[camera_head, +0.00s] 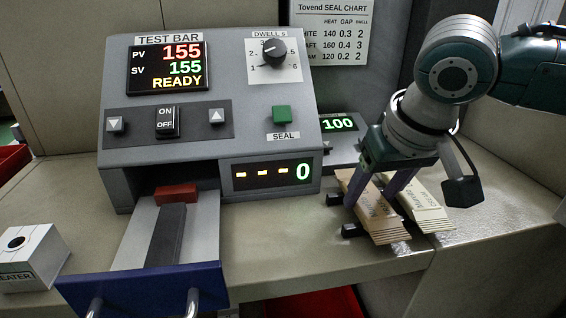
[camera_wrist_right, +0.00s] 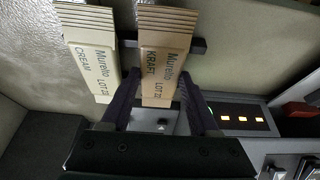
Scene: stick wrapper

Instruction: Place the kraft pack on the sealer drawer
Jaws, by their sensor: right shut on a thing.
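The kraft pack (camera_head: 382,222), a tan stick-shaped bundle with a stepped end, lies at the right of the counter. My right gripper (camera_head: 374,192) is over it with one finger on each side, shut on it. In the right wrist view the kraft pack (camera_wrist_right: 165,60), printed "Murello KRAFT", sits between the fingers (camera_wrist_right: 160,100). The sealer drawer (camera_head: 125,242) is pulled out at the lower left, with a blue front and a dark lengthwise bar; no pack is on it. My left gripper is not in view.
A paler cream pack (camera_head: 424,208) lies close beside the kraft pack, right of it in the head view. Black rack pegs (camera_head: 351,229) show by the kraft pack. The grey sealer (camera_head: 240,105) reads READY. A white box (camera_head: 38,262) stands left of the drawer. The counter between drawer and packs is clear.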

